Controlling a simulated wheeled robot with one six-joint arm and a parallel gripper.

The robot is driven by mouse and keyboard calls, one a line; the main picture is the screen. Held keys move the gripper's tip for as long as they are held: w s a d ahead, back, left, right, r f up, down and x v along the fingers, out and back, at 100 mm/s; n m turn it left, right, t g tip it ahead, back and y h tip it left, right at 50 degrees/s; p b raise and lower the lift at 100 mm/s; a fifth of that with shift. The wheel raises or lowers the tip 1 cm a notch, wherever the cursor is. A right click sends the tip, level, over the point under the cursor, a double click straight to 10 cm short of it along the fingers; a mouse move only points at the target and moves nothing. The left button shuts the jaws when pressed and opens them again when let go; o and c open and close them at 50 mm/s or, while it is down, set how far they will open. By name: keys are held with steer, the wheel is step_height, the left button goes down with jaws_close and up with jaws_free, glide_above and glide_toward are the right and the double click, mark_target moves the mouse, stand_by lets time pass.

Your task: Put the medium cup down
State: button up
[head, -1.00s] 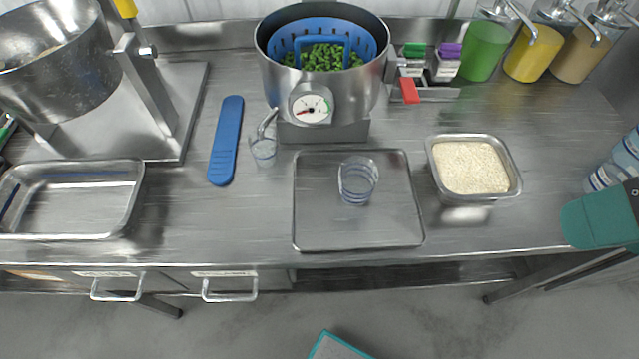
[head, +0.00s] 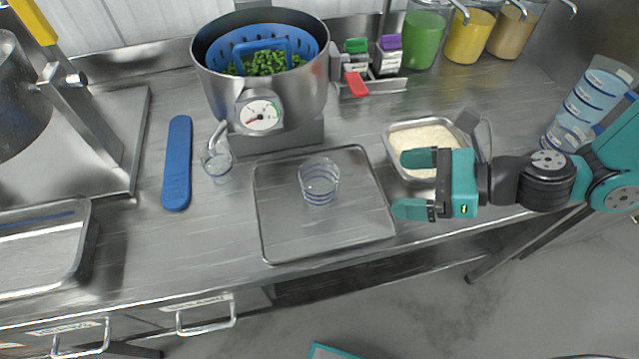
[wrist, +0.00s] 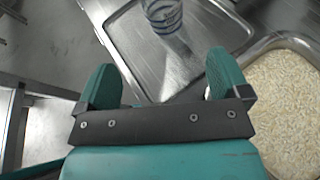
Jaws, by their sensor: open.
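A clear cup with blue rings (head: 319,182) stands upright on the metal tray (head: 280,243), right of the tray's middle line at the back. It also shows at the top of the wrist view (wrist: 163,14), ahead of my fingers and apart from them. My gripper (head: 416,184) is open and empty, to the right of the cup, over the tray's right edge and the front of the rice pan. In the wrist view my gripper (wrist: 161,85) has nothing between its fingers. A smaller clear cup (head: 217,165) stands left of the tray with a metal handle in it.
A pan of rice (head: 392,140) sits right of the tray, partly behind my gripper. A pot with peas (head: 222,82) and gauge stands behind the tray. A blue strip (head: 177,163) lies left. Stacked large clear cups (head: 590,103) are at the right. Sauce jars (head: 426,38) stand at the back.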

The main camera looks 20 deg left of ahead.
steer(key=p, duration=0.2)
glide_toward(325, 182)
steer(key=s+a+r, duration=0.2)
steer(key=s+a, duration=0.1)
steer(key=shift+s+r, duration=0.15)
steer(key=shift+r, duration=0.15)
steer(key=shift+p+x, duration=1.3)
steer(key=shift+x, duration=1.75)
steer(key=shift+w+f, duration=0.15)
steer(key=shift+w, duration=0.15)
steer(key=c, duration=1.1)
steer(key=shift+o, duration=0.2)
